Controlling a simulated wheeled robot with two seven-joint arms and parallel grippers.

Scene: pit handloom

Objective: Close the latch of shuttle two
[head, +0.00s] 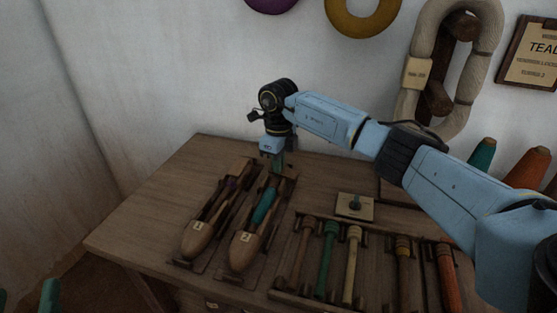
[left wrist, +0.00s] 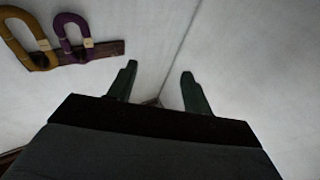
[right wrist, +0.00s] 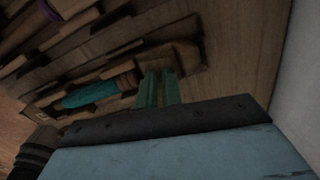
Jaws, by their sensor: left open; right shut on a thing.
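Shuttle two (head: 243,252), a wooden boat marked "2", lies in its cradle on the table with a teal pirn (head: 264,206) in its hollow. The teal pirn also shows in the right wrist view (right wrist: 90,95). My right gripper (head: 277,168) points down at the far end of shuttle two. Its green fingers (right wrist: 158,88) are close together at the end of the pirn, shut on a small part there, likely the latch; the fingers hide it. My left gripper (left wrist: 158,85) is open and empty, facing the wall; its fingertips show at the head view's lower left corner.
Shuttle one (head: 197,240) lies parallel, just left of shuttle two. A rack (head: 285,297) of several coloured pirns is at the right front, with a small plate (head: 354,207) behind it. Yarn hanks hang on the wall. The table's left side is clear.

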